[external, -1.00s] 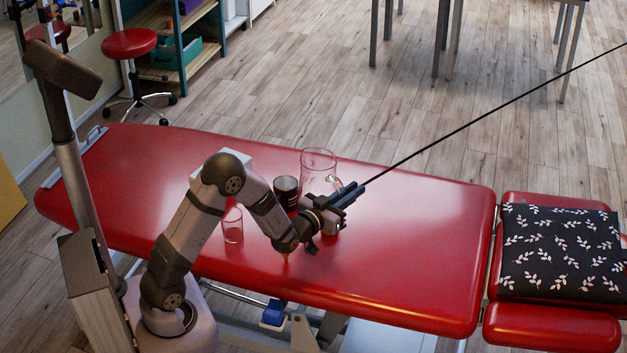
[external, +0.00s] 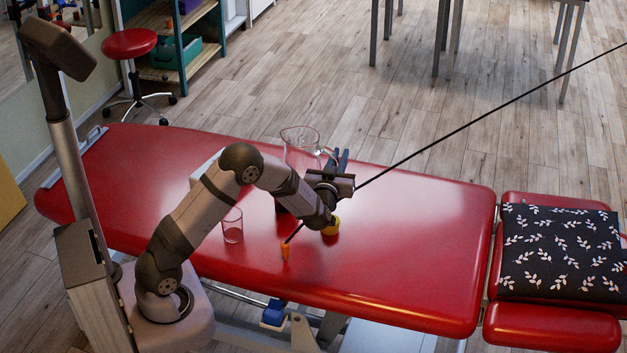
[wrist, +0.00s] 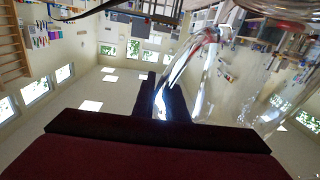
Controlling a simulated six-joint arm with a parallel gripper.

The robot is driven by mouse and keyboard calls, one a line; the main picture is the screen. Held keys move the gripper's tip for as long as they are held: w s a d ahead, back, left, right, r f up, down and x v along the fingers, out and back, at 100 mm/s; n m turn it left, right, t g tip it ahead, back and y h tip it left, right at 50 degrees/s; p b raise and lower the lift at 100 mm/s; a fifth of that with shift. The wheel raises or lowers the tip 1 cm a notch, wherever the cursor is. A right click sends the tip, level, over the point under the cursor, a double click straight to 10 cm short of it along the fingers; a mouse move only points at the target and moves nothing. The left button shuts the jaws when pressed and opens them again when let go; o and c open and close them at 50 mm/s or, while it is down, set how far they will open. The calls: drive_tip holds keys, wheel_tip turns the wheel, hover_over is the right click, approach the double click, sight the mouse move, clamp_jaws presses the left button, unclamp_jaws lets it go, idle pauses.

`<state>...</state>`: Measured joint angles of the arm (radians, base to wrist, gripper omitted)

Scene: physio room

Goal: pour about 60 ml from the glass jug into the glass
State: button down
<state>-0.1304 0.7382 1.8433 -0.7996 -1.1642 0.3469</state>
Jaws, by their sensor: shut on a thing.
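The clear glass jug (external: 301,146) is near the bed's far side in the external view, its lower part hidden behind my arm. My gripper (external: 338,162) is shut on the jug's handle, at the jug's right. In the wrist view the jug (wrist: 235,85) fills the right side, with its handle between my dark fingers (wrist: 170,100). The jug looks roughly upright; I cannot make out its liquid level. The small clear glass (external: 232,226) stands on the red bed, left of my forearm and apart from the jug. It looks empty.
A thin dark rod or cable (external: 450,132) runs across the bed past my gripper. A pale box (external: 204,172) is partly behind my arm. The bed's right part (external: 420,240) is clear.

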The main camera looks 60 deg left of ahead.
sight(317, 156)
drive_tip(key=shift+s+a+f+n+g+y+p, duration=0.2)
drive_tip(key=shift+s+a+n+g+y+p, duration=0.75)
drive_tip(key=shift+g, duration=0.5)
drive_tip(key=shift+s+a+f+n+g+y+p, duration=0.25)
drive_tip(key=shift+s+a+n+g+y+p, duration=0.45)
drive_tip(key=shift+n+g, duration=0.6)
drive_tip(key=shift+s+a+f+n+g+y+p, duration=0.2)
drive_tip(key=shift+s+a+n+g+y+p, duration=0.6)
drive_tip(key=shift+g, duration=0.75)
drive_tip(key=shift+w+d+h, duration=0.1)
drive_tip(key=shift+d+h, duration=0.15)
drive_tip(key=shift+r, duration=0.15)
drive_tip(key=shift+n, duration=0.25)
